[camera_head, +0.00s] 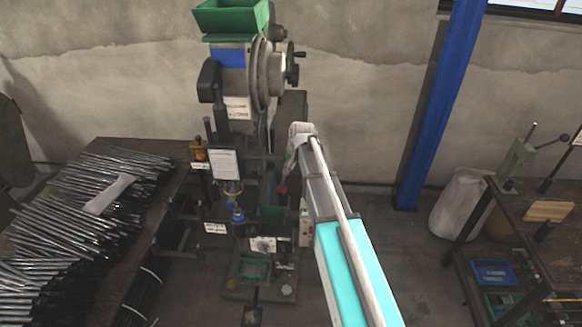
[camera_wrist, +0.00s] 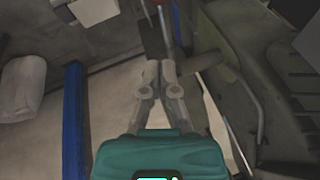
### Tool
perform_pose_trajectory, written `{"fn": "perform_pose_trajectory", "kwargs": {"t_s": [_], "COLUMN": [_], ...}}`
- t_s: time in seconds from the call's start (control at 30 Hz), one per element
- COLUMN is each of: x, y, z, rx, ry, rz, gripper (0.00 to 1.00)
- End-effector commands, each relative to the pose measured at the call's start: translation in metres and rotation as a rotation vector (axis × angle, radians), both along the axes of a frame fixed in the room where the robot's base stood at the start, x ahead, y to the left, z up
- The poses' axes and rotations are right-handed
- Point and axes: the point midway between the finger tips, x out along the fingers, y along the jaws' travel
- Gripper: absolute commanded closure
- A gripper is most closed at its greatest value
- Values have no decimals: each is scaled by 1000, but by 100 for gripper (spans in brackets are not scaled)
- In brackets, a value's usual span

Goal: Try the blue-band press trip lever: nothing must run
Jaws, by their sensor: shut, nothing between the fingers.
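The press (camera_head: 262,75) with the blue band (camera_head: 229,57) stands against the back wall, a green hopper (camera_head: 232,18) on its top. My gripper (camera_head: 286,178) is at the right side of the press, below the handwheel, pointing down. A small reddish end of a lever (camera_head: 282,189) shows right by the fingertips. In the wrist view my gripper's fingers (camera_wrist: 160,64) are closed together and empty. Just beyond them are a dark block (camera_wrist: 152,38) and a rod with a red part (camera_wrist: 158,2). I cannot tell whether the fingertips touch the lever.
A table on the left holds many metal rods (camera_head: 70,215) and a pale scoop-like piece (camera_head: 110,194). A blue post (camera_head: 435,110) stands right of the press. A bench (camera_head: 500,245) with a blue bin (camera_head: 493,272) is at right. The floor between is open.

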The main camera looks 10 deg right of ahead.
Motion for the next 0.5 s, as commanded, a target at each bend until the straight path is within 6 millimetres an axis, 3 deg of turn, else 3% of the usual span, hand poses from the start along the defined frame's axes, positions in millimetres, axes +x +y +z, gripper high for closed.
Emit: {"fn": "perform_pose_trajectory", "kwargs": {"t_s": [0.5], "x": [10], "y": [7], "z": [-43], "rx": [0], "ry": [0], "rz": [1], "gripper": [100]}}
